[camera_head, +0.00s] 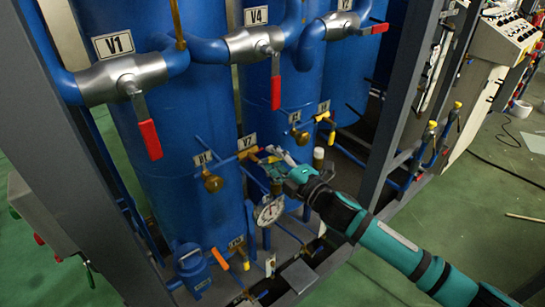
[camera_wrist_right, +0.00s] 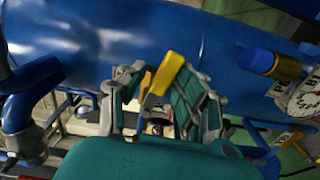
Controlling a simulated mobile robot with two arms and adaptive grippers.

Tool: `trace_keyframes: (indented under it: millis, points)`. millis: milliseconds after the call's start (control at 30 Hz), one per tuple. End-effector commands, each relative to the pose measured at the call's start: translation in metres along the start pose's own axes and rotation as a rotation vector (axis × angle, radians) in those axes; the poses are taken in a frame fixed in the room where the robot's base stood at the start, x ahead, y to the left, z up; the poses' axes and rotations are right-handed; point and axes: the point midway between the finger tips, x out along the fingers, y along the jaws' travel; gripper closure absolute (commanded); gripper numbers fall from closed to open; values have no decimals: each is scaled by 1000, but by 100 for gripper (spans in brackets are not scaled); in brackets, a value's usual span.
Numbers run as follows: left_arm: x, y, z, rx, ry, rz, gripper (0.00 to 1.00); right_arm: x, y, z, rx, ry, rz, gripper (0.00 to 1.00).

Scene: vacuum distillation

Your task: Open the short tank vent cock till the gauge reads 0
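My right gripper (camera_head: 283,168) reaches in from the lower right to the small valves in front of the blue tanks. In the right wrist view its fingers (camera_wrist_right: 155,105) are apart, with a yellow lever (camera_wrist_right: 165,72) showing in the gap. I cannot tell whether the fingers touch the lever. In the head view a label that looks like V7 (camera_head: 247,142) is just left of the gripper, which partly hides the cock there. A round white gauge (camera_head: 269,212) is just below the gripper; it also shows in the right wrist view (camera_wrist_right: 306,98). Its reading is too small to tell. My left gripper is not in view.
Red-handled valves V1 (camera_head: 122,80) and V4 (camera_head: 256,43) are on the upper pipes. A brass fitting (camera_head: 212,182) is left of the gripper, and another yellow lever (camera_head: 325,117) is at its upper right. A grey frame post (camera_head: 400,110) stands close to my right arm.

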Motion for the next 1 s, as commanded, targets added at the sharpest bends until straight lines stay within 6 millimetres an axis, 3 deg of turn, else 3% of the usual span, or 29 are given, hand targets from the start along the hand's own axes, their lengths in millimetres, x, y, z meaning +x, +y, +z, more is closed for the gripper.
trace_keyframes:
  millis: [367,467,800,1000]
  points:
    - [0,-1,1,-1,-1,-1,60,-3,4,-1,2,2,8,60]
    - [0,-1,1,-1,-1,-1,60,-15,4,0,2,1,6,60]
    - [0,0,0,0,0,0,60,-87,2,0,2,0,3,60]
    - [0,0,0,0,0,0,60,-114,2,0,1,0,5,60]
